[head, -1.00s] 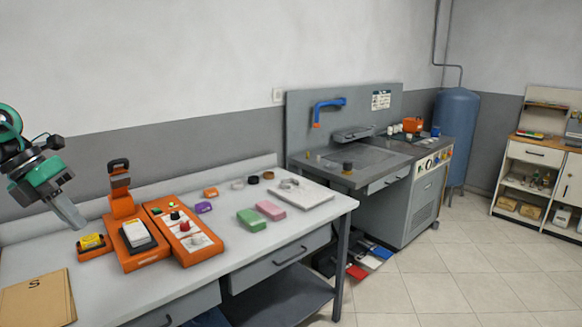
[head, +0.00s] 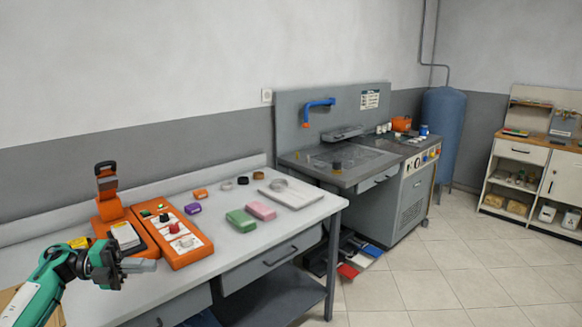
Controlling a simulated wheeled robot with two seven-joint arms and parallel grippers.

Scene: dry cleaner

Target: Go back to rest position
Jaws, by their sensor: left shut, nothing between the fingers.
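My left gripper (head: 138,266) is at the lower left of the head view, at the end of a green and black arm. It is shut and empty. It appears in front of the near edge of the white table (head: 255,243), close to the orange devices in the picture; I cannot tell its exact height over the tabletop. My right gripper is not in view.
On the table stand an orange device with a handle (head: 107,190), an orange control box (head: 180,240), a green block (head: 241,220), a pink block (head: 261,210) and a light tray (head: 300,198). A grey workstation (head: 405,215) stands beyond. Tiled floor at right is clear.

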